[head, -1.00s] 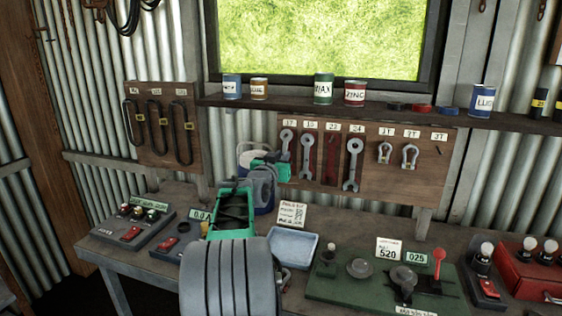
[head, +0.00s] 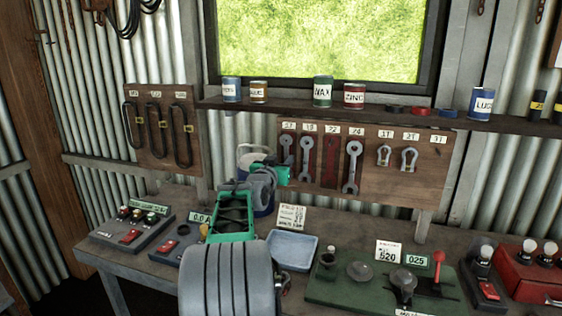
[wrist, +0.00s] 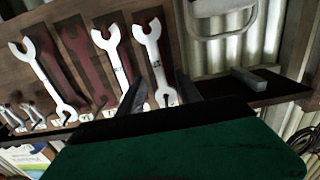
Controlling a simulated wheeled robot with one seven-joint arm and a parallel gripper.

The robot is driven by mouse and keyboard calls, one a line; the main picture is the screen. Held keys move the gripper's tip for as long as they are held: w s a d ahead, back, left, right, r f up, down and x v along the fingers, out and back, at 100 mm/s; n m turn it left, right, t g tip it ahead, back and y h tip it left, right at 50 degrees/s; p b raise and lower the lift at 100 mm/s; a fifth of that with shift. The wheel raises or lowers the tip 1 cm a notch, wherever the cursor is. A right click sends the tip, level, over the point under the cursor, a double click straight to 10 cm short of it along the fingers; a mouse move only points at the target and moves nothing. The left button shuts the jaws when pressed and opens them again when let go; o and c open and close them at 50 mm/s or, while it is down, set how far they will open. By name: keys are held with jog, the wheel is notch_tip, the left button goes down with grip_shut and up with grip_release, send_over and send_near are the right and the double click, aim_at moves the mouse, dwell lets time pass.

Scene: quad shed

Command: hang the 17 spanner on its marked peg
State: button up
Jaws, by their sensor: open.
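The 17 spanner (head: 287,147) is grey and hangs upright on the brown tool board under the 17 label, at the left of the spanner row. My green gripper (head: 284,175) is in front of its lower part and hides it. In the wrist view the 17 spanner (wrist: 152,62) is the rightmost in the row. My gripper (wrist: 160,94) is open there, with one dark finger on each side of the spanner's near end. I cannot tell whether the fingers touch it.
The 19 spanner (head: 306,156) hangs close on the right, then a bare red outline (head: 331,160) and the 24 spanner (head: 352,166). Shackles (head: 408,159) hang further right. A shelf with tins (head: 322,91) runs above. A blue tray (head: 292,250) lies on the bench below.

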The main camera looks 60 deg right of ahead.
jog(key=s+a+b, duration=0.1)
jog(key=a+b, duration=0.2)
jog(key=a, duration=0.5)
jog(key=w+a+f+n+t+y, duration=0.4)
jog(key=w+a+f+y, duration=0.15)
jog(key=w+a, duration=0.55)
jog(key=w+a+f+n+y, duration=0.2)
jog(key=a+f+y, duration=0.15)
jog(key=a, duration=0.65)
jog(key=w+a+f+n+y, duration=0.2)
jog(key=a+f, duration=0.3)
jog(key=a, duration=0.6)
jog(key=s+a+f+n+g+y, duration=0.1)
jog(key=s+a+f+n+y, duration=0.1)
jog(key=a, duration=0.6)
jog(key=s+a+f+n+g+y, duration=0.1)
jog(key=s+a+f+n+y, duration=0.1)
jog(key=s+a+f, duration=0.3)
jog(key=s+a+f+n+g+y, duration=0.1)
jog(key=s+a, duration=0.5)
jog(key=a, duration=0.7)
notch_tip(320, 180, down, 2)
jog(key=n+y, duration=0.1)
jog(key=n, duration=0.2)
jog(key=shift+f+g+y+p, duration=0.25)
jog(key=shift+g+y+p, duration=0.05)
jog(key=shift+p, duration=0.05)
jog(key=shift+d, duration=0.2)
